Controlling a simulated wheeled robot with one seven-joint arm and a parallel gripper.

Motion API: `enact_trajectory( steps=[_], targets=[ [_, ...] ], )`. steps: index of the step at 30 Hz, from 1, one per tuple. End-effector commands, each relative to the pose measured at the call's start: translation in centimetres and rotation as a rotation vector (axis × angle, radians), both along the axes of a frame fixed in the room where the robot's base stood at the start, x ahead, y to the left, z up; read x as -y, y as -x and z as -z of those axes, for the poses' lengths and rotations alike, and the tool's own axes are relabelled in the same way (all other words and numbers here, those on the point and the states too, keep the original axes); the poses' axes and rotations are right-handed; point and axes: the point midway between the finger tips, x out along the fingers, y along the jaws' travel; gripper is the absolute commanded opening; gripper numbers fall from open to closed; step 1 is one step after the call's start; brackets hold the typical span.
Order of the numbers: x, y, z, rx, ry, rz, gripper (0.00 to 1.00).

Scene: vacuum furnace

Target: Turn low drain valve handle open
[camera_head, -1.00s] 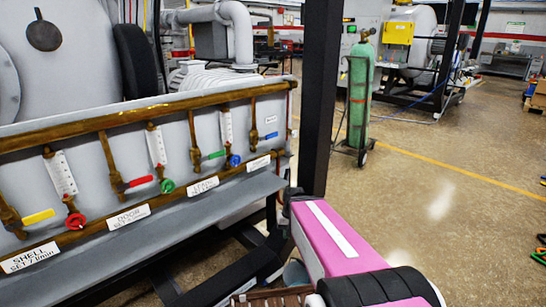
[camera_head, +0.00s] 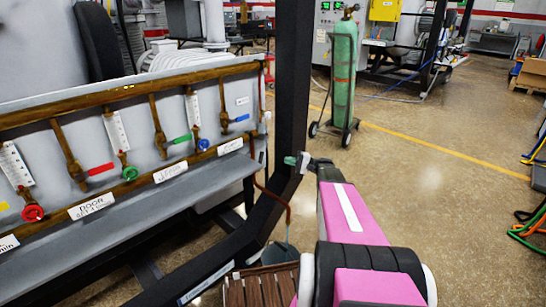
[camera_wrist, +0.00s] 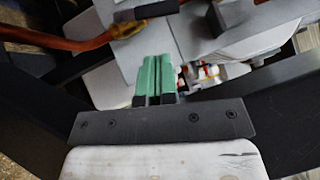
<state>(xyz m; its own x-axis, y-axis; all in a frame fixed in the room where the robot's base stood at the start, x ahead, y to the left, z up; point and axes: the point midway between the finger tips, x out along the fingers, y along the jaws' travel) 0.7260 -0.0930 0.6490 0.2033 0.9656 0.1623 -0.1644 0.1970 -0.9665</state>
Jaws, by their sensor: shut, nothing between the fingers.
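My gripper (camera_head: 303,162) is in front of the black frame post in the head view, at the end of my pink arm. In the wrist view its green fingers (camera_wrist: 154,78) are together with nothing held. A copper-coloured pipe (camera_head: 287,205) runs down below it in the head view. A curved copper-coloured pipe (camera_wrist: 65,42) also shows in the wrist view, left of and beyond the fingers. A dark bar-shaped piece (camera_wrist: 147,11) lies beyond the fingertips, apart from them; I cannot tell whether it is the drain valve handle.
The black frame post (camera_head: 291,90) stands close beside my gripper. A grey bucket (camera_head: 279,254) is low beneath the pipe. The valve manifold (camera_head: 90,98) with several coloured handles is at left. A green gas cylinder (camera_head: 343,75) stands behind.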

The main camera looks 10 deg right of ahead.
Motion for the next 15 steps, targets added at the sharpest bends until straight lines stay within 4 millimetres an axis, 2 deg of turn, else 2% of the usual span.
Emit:
enact_trajectory(
  steps=[2, 5, 15],
  targets=[
    [0.5, -0.4, -0.2, 0.01, -0.024, 0.007, 0.0],
    [0.0, -0.5, -0.5, 0.015, -0.032, 0.008, 0.0],
    [-5.1, -1.5, -1.5, 0.013, -0.029, 0.007, 0.0]
  ],
)
